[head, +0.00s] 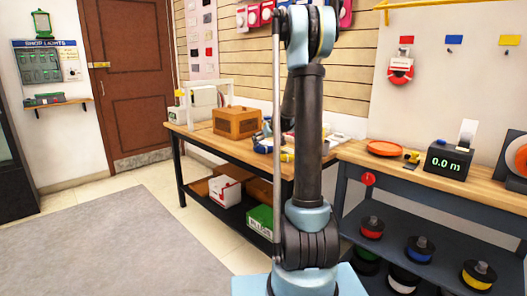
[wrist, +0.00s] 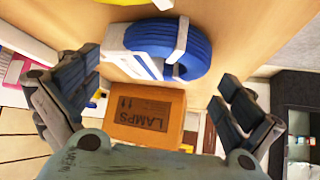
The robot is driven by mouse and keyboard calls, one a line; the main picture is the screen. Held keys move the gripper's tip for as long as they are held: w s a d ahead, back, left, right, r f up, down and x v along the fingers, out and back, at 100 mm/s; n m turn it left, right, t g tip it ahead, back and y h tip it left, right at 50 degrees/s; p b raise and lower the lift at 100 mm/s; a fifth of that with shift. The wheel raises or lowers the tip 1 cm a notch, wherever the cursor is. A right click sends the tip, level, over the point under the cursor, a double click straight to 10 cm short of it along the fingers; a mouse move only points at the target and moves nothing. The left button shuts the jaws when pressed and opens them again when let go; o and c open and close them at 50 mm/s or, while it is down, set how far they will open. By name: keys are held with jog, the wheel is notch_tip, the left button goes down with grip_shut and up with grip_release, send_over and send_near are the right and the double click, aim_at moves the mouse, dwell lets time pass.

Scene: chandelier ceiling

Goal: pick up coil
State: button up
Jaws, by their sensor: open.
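A blue coil (wrist: 195,45) with white straps and a blue-and-white label lies on the wooden bench top in the wrist view. My gripper (wrist: 158,72) is open and empty, its two dark fingers spread wide apart at left and right. The coil is beyond the fingertips, in the upper middle of that view, apart from both. In the head view a small blue shape (head: 263,147) beside my arm looks like the coil, partly hidden. I cannot make out my gripper in the head view.
A brown box marked LAMPS (wrist: 145,115) is close to the coil. At right, a second bench holds an orange disc (head: 385,148) and a scale-like display (head: 448,161). Open floor lies at left.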

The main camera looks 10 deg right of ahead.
aim_at(263, 145)
jog(key=shift+x, duration=2.2)
jog(key=shift+a, duration=0.15)
jog(key=c, duration=1.1)
jog(key=shift+r, duration=0.1)
